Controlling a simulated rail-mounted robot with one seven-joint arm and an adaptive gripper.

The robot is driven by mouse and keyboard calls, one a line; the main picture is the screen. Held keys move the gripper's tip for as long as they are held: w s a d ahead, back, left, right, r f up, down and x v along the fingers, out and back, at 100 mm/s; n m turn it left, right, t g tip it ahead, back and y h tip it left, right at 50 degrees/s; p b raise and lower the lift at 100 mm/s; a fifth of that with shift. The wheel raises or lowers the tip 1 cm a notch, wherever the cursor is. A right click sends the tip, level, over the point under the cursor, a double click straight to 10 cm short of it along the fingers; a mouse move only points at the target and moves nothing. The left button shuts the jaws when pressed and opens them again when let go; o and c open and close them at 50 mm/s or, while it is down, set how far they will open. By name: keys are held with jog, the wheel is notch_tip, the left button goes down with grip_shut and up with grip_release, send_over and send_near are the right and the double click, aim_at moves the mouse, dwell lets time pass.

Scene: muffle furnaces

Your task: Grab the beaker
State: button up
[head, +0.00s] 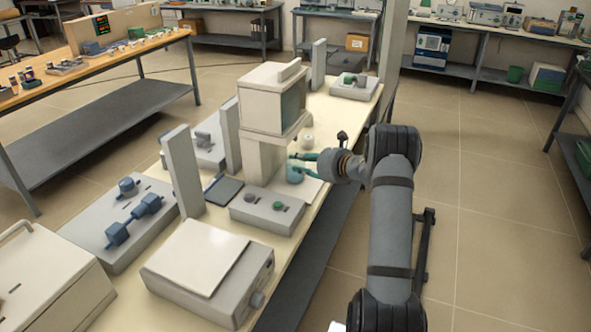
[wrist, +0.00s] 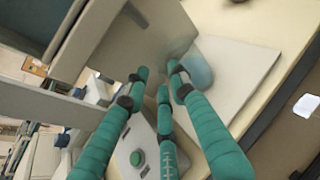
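A small blue beaker (head: 294,175) stands on a pale plate in front of the beige furnace's pedestal in the head view. In the wrist view the beaker (wrist: 196,70) is just past the tip of the right-hand finger, which hides part of it. My gripper (head: 298,164) has teal fingers and reaches in from the right, close to the beaker. In the wrist view the fingertips of my gripper (wrist: 158,80) are apart, with nothing held between them. Whether a finger touches the beaker cannot be told.
The beige furnace (head: 268,100) stands close behind the beaker. A grey control box (head: 262,215) with knobs is in front, and a small pale pot (head: 307,141) is behind my gripper. The bench edge (head: 330,205) is near on the right, with open floor beyond.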

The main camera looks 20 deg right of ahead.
jog(key=x, duration=0.3)
jog(key=shift+w+a+f, duration=0.15)
jog(key=shift+w, duration=0.1)
jog(key=shift+c, duration=1.3)
jog(key=c, duration=0.4)
grip_shut()
